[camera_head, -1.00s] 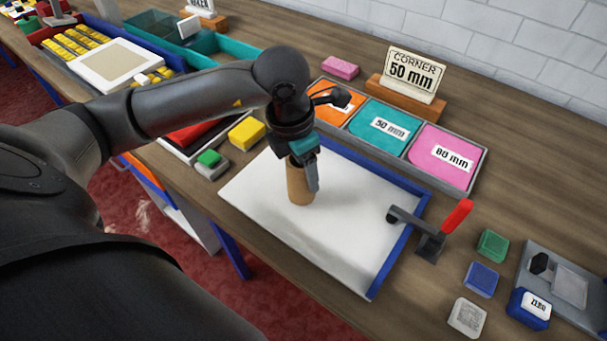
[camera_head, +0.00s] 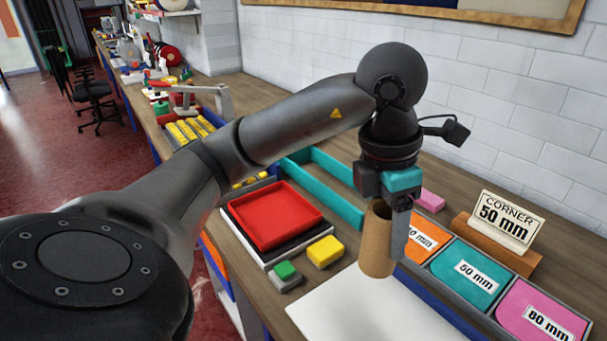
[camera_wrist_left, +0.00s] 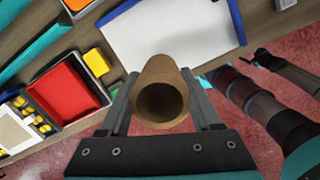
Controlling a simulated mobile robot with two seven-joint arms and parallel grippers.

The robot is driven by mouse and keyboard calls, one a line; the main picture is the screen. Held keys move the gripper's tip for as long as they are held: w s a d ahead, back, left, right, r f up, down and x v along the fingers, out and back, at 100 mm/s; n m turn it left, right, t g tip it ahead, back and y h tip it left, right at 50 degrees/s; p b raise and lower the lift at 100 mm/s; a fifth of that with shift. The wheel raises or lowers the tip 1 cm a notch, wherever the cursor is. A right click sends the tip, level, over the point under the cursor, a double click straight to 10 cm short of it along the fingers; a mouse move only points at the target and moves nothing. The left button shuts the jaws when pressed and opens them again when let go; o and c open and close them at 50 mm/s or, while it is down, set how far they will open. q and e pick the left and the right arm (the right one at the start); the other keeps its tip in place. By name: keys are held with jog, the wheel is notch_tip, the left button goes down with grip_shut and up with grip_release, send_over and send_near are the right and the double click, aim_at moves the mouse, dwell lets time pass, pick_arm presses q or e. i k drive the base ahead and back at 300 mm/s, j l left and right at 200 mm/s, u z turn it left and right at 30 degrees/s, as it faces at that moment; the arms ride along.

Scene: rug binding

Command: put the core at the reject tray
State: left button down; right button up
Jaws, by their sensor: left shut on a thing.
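The core is a brown cardboard tube (camera_head: 376,250). My left gripper (camera_head: 388,232) is shut on it, with the tube upright and lifted above the bench in the head view. In the left wrist view the core (camera_wrist_left: 161,92) sits between the two fingers, its open end facing the camera. A red tray (camera_head: 268,214), unlabelled in these views, lies left of the core and looks empty. It also shows at the left of the wrist view (camera_wrist_left: 66,92). A dark arm of mine shows at the right of the wrist view; its gripper's state is unclear.
A yellow block (camera_head: 325,252) and a green-and-grey block (camera_head: 286,276) lie between the red tray and the white board (camera_head: 350,312). A teal open bin (camera_head: 335,190) stands behind the tray. Labelled compartments (camera_head: 465,275) and a corner sign (camera_head: 505,221) are at the right.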

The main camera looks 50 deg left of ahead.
aim_at(274, 215)
jog(key=j, duration=0.6)
jog(key=i+j, duration=0.15)
jog(key=j, duration=1.05)
jog(key=i, duration=0.05)
